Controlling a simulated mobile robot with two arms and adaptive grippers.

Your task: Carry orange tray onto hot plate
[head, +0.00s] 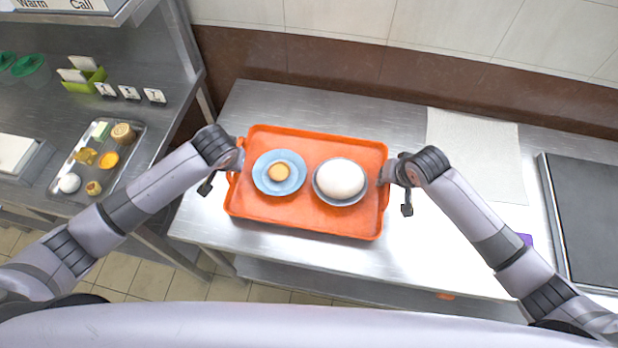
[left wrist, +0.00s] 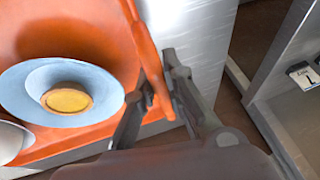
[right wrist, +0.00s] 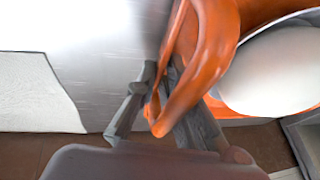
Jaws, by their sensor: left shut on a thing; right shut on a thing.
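The orange tray (head: 300,213) is over the steel table, roughly level; I cannot tell if it touches the table. It bears a blue dish (head: 262,186) with a small round yellow-orange item (head: 279,172), and to its right a bowl with a large white rounded mass (head: 341,178). My left gripper (head: 238,161) is shut on the tray's left handle, which shows between its fingers in the left wrist view (left wrist: 155,90). My right gripper (head: 385,173) is shut on the right handle, seen in the right wrist view (right wrist: 160,90). A dark flat plate (head: 592,205), apparently the hot plate, is at far right.
A white cloth (head: 478,150) lies between the tray and the dark plate. A small purple thing (head: 525,240) shows partly behind my right arm. A brown and tiled wall (head: 330,75) runs behind. A side counter (head: 150,60) at left holds a metal food tray (head: 117,165).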

